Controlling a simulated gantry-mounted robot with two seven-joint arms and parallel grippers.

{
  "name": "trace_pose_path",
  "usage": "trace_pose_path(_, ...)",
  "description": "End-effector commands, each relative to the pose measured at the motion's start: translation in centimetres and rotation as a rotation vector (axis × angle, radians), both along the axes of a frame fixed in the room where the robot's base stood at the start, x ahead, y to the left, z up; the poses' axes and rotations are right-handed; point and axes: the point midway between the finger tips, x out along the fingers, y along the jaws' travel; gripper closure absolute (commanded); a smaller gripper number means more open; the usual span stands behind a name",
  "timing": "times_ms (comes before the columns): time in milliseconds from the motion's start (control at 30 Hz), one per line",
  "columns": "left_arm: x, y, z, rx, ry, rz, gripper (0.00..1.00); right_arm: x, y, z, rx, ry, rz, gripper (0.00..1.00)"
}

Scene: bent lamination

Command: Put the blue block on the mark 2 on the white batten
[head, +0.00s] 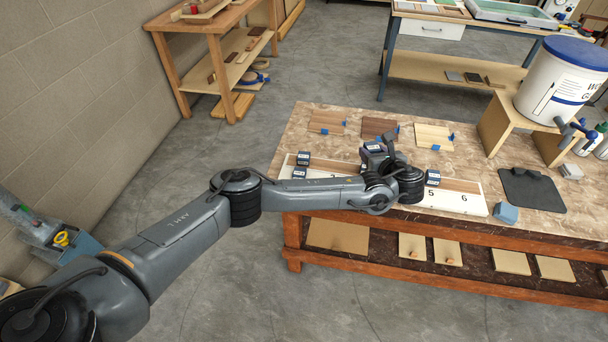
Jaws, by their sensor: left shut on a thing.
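The white batten (474,206) lies along the bench's near edge. The marks 5 and 6 show on its right part; my left arm covers its middle, and mark 2 cannot be read clearly. A light blue block (506,212) sits on the bench just off the batten's right end, apart from my arm. My left gripper (381,152) is over the bench at the batten's middle, left of the blue block. Its fingertips are largely hidden by my wrist. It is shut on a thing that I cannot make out. My right gripper is out of view.
Dark labelled blocks stand at the batten's left (303,158) and right of my wrist (433,178). Wood pieces (327,121) lie at the back. A dark clipboard-like plate (531,190) and a white bucket (561,85) on a wooden stand (505,128) are at the right.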

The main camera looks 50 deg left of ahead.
Motion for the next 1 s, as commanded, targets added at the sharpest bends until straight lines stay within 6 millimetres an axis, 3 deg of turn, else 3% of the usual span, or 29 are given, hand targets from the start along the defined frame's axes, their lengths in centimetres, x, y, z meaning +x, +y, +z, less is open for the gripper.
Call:
trace_pose_path(33,0.4,-0.1,-0.3,-0.003,-0.006,0.002,1.0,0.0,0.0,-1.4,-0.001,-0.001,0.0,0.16)
trace_pose_path(100,0.6,-0.1,-0.1,-0.002,-0.005,0.003,1.0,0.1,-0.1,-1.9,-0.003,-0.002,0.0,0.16)
trace_pose_path(367,0.7,1.0,-0.5,-0.001,-0.002,0.006,1.0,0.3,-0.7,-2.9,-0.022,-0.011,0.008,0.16)
trace_pose_path(800,-1.8,8.5,-5.3,0.0,0.0,0.007,1.0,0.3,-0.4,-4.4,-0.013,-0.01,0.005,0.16)
trace_pose_path(1000,-2.5,10.6,-6.5,-0.001,-0.002,0.005,1.0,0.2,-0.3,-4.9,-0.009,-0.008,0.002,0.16)
